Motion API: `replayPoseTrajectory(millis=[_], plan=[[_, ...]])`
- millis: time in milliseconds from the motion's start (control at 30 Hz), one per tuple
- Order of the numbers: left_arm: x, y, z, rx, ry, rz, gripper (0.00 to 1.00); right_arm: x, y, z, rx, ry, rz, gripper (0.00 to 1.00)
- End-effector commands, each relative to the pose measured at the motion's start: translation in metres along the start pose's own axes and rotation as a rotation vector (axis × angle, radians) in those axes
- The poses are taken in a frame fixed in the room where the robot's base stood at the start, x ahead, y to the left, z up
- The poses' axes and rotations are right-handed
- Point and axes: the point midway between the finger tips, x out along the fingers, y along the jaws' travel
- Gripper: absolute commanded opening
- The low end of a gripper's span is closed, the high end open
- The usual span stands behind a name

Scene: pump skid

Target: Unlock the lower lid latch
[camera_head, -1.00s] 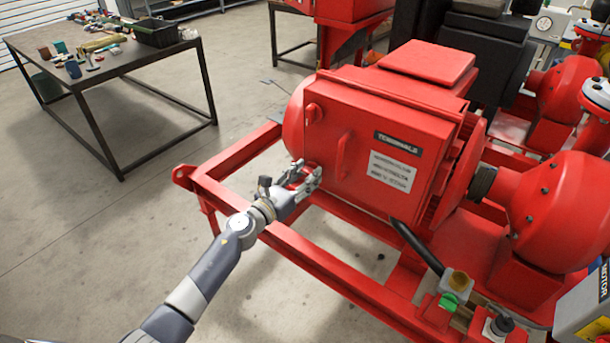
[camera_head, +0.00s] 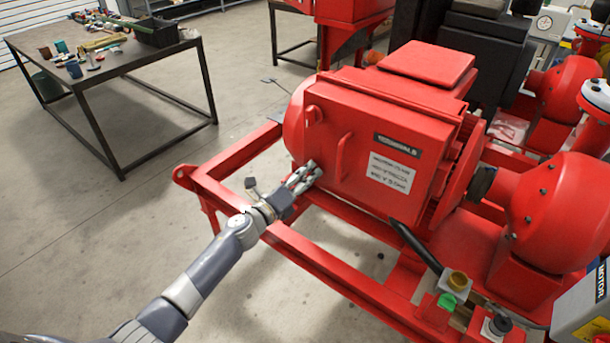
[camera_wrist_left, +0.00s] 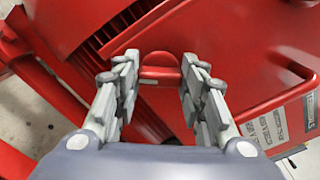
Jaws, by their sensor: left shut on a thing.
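The red terminal box has a hinged lid (camera_head: 375,190) with a "TERMINALS" label and a bar handle (camera_head: 343,155). My left gripper (camera_head: 305,177) is at the lid's lower left corner, shut on the lower lid latch. In the left wrist view the latch (camera_wrist_left: 160,73) is a small red rounded piece between the two fingers (camera_wrist_left: 160,62) of the gripper. In the head view the fingers hide the latch. The upper lid latch (camera_head: 313,113) shows at the lid's upper left corner. My right gripper is not in view.
The red skid frame (camera_head: 240,155) runs below and left of the box. A red rounded housing (camera_head: 560,210) stands at the right. A dark cable (camera_head: 415,245) and small control boxes (camera_head: 457,283) are at the lower right. A workbench (camera_head: 110,60) with tools stands far left.

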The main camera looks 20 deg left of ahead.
Motion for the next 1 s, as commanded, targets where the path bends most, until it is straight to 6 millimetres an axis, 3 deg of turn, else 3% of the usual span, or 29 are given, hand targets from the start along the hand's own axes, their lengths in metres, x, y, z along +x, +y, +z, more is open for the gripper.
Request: replayPoseTrajectory(millis=[500, 1000], plan=[[0.0, 0.0, 0.001, -0.453, -0.002, 0.0, 0.14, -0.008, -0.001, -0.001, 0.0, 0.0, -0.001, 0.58], [0.0, 0.001, 0.001, -0.653, -0.001, 0.0, 0.14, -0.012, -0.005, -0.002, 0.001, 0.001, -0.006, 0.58]])
